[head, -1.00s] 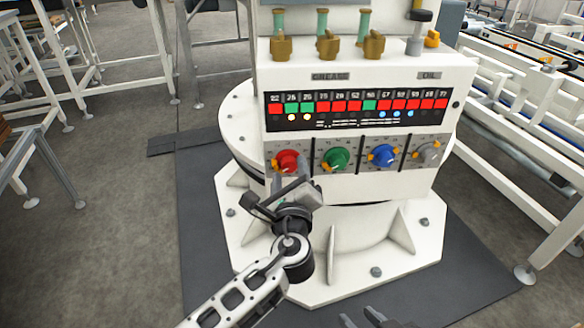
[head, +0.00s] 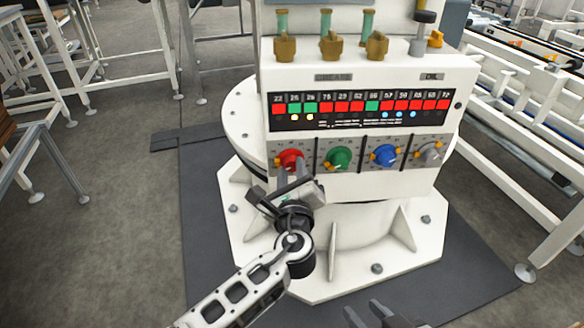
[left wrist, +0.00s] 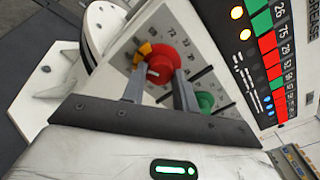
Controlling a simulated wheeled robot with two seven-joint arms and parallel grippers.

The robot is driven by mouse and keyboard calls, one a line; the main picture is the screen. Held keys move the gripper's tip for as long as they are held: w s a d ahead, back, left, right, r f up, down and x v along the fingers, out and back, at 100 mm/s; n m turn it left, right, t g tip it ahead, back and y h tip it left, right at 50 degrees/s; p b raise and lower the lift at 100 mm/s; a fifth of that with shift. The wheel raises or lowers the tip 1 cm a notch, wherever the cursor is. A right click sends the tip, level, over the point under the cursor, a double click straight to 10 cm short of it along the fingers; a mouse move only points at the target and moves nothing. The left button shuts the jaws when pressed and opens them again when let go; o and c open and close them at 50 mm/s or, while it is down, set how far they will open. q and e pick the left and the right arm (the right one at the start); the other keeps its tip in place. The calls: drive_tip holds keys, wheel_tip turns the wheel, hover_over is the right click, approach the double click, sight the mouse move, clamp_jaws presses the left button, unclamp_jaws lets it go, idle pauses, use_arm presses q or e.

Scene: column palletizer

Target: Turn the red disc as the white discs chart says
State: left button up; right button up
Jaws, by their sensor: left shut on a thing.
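The red disc (head: 290,159) is a knob at the left end of the knob row on the white machine's front. It also shows in the left wrist view (left wrist: 158,62), with an orange tab at its side. My left gripper (left wrist: 160,84) is shut on the red disc, one finger on each side. In the head view my left gripper (head: 291,181) reaches up to it from below and hides its lower part. A dark chart panel (head: 360,123) above has numbers, red and green squares, and small lit yellow and blue dots; its small print is unreadable. My right gripper (head: 372,316) is open and empty at the bottom edge.
Green (head: 337,159), blue (head: 385,155) and grey (head: 430,152) knobs sit to the right of the red one. Brass valves (head: 331,44) stand on top of the machine.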

use_arm(q)
drive_tip(key=shift+r+m+p, duration=0.2)
drive_tip(key=shift+m+p, duration=0.5)
drive_tip(key=shift+p, duration=0.05)
drive_tip(key=shift+m+p, duration=0.3)
drive_tip(key=shift+p, duration=0.1)
drive_tip(key=shift+m+p, duration=0.55)
drive_tip(key=shift+m, duration=0.35)
drive_tip(key=shift+f+m+p, duration=0.15)
drive_tip(key=shift+m+p, duration=0.25)
drive_tip(key=shift+p, duration=0.15)
use_arm(e)
drive_tip(key=shift+m, duration=0.3)
drive_tip(key=r, duration=0.4)
drive_tip(key=shift+d+r, duration=0.3)
drive_tip(key=shift+d, duration=0.05)
drive_tip(key=shift+s+f, duration=0.1)
drive_tip(key=shift+f, duration=0.1)
